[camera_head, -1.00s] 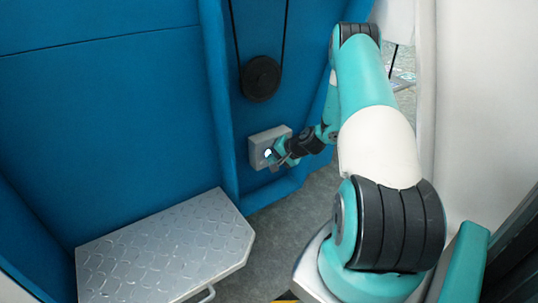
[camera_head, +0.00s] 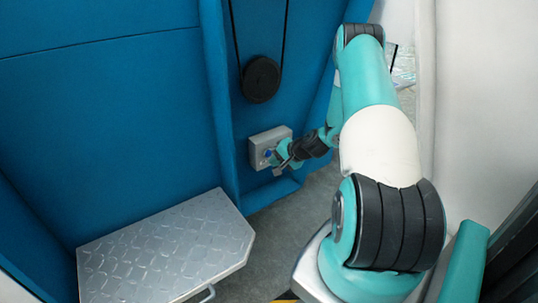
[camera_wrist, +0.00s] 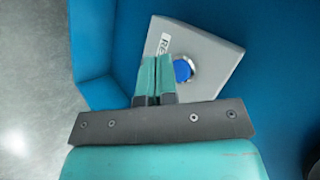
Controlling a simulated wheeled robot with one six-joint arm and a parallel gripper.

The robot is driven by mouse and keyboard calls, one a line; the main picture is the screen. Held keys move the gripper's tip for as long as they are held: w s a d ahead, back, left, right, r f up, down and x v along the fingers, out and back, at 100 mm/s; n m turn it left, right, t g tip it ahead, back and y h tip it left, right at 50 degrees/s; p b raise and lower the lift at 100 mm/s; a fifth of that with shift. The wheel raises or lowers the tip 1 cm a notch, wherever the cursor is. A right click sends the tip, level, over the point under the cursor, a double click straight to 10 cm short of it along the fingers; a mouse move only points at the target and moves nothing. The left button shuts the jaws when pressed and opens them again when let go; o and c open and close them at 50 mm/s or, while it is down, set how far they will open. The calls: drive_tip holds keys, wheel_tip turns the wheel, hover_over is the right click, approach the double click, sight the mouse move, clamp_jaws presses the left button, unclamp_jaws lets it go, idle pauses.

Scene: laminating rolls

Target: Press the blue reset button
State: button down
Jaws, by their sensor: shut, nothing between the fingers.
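The blue reset button (camera_head: 268,153) sits on a grey box (camera_head: 258,142) fixed to the blue wall panel. In the wrist view the round blue button (camera_wrist: 183,70) has a silver ring and lies just right of my fingertips, on the grey box (camera_wrist: 212,50).
A black pulley wheel (camera_head: 261,79) with a belt hangs on the wall above the box. A silver treadplate step (camera_head: 165,255) stands at lower left. Grey floor (camera_head: 275,220) is clear between the step and my arm. A pale wall (camera_head: 485,100) is close on the right.

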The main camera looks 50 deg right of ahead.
drive_tip(key=shift+s+a+p, duration=0.2)
drive_tip(key=shift+s, duration=0.6)
drive_tip(key=shift+s+a+p, duration=0.15)
drive_tip(key=shift+s+a, duration=0.05)
drive_tip(key=shift+s, duration=0.65)
drive_tip(key=shift+s+a+p, duration=0.2)
drive_tip(key=shift+s, duration=0.6)
